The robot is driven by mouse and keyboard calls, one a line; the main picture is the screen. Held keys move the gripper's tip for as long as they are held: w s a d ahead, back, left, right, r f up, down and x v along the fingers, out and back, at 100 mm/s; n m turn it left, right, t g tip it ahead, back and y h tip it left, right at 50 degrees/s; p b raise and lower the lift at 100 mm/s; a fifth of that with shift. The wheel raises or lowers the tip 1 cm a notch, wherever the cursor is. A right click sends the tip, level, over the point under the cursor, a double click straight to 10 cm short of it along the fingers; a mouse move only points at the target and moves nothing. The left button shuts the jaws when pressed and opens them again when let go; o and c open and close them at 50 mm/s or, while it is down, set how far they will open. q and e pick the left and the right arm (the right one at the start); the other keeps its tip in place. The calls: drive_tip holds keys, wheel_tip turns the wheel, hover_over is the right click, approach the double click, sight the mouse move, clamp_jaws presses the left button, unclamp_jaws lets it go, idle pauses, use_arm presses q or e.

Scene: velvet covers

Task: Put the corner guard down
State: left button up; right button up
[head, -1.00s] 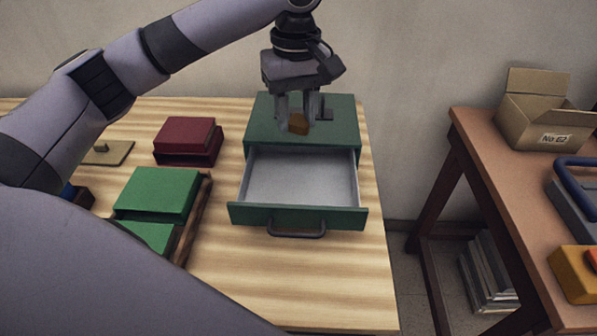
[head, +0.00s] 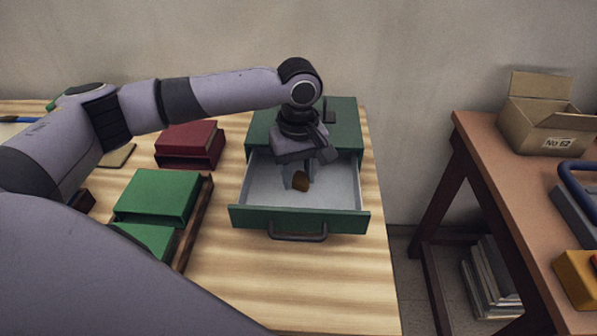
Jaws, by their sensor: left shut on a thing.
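The corner guard is a small brown-orange piece (head: 300,181) in the head view. My left gripper (head: 298,178) points down and is shut on it. Gripper and guard are over the open drawer (head: 337,190) of a green cabinet (head: 347,122). I cannot tell whether the guard touches the drawer floor. The drawer has a pale grey inside, a green front and a dark handle, and looks otherwise empty. My right gripper is not in view.
Green boxes (head: 157,196) sit in a dark wooden rack left of the drawer. A dark red box (head: 189,145) stands behind them. The striped table (head: 330,285) is clear in front of the drawer. A side table at right holds a cardboard box (head: 545,120).

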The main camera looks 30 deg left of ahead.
sight(299, 179)
use_arm(q)
drive_tip(key=o, duration=1)
drive_tip(key=shift+f, duration=0.1)
wheel_tip(299, 179, up, 12)
drive_tip(key=shift+r, duration=0.2)
